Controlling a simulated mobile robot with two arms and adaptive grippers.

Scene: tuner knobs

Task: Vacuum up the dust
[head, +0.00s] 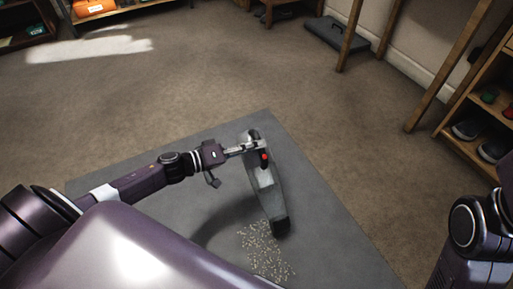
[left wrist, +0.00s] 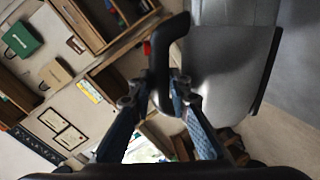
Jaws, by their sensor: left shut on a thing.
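A grey hand-held vacuum (head: 264,178) with a dark handle, a red part and a black nozzle end hangs tilted over the mat. My left gripper (head: 256,147) is shut on its handle near the top. In the left wrist view the black handle (left wrist: 160,60) runs between the fingers of my left gripper (left wrist: 157,92), with the grey body beside it. Pale dust crumbs (head: 265,252) lie scattered on the grey mat (head: 330,225). The nozzle is at the upper right edge of the crumbs; I cannot tell whether it touches the mat. My right gripper is out of view.
Brown carpet (head: 200,85) around the mat is clear. A wooden shelf with shoes (head: 468,129) stands at the right, with wooden legs near it. A dark flat case (head: 336,35) lies by the wall. An orange box (head: 94,7) is at the top left.

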